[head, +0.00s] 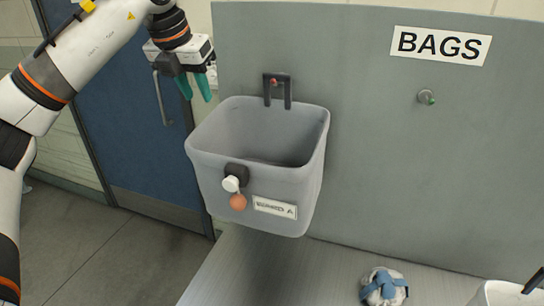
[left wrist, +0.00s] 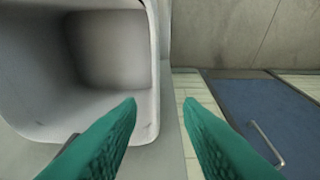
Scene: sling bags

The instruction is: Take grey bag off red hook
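The grey bag (head: 258,185), an open-topped bin shape, hangs against the grey panel by its dark upright handle loop (head: 288,95). A small red-tipped hook (head: 273,82) shows inside the loop near its top. My left gripper (head: 195,93) is at the upper left of the bag, left of the handle, pointing down. Its green fingers are apart with nothing between them. My right gripper is not in view.
A green-tipped hook (head: 427,97) on the panel (head: 370,150) is empty, below the BAGS sign (head: 440,46). A white and blue bundle (head: 384,288) lies on the bench (head: 260,270) below. Another pale container (head: 505,294) is at the lower right. A blue door (head: 120,110) stands left.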

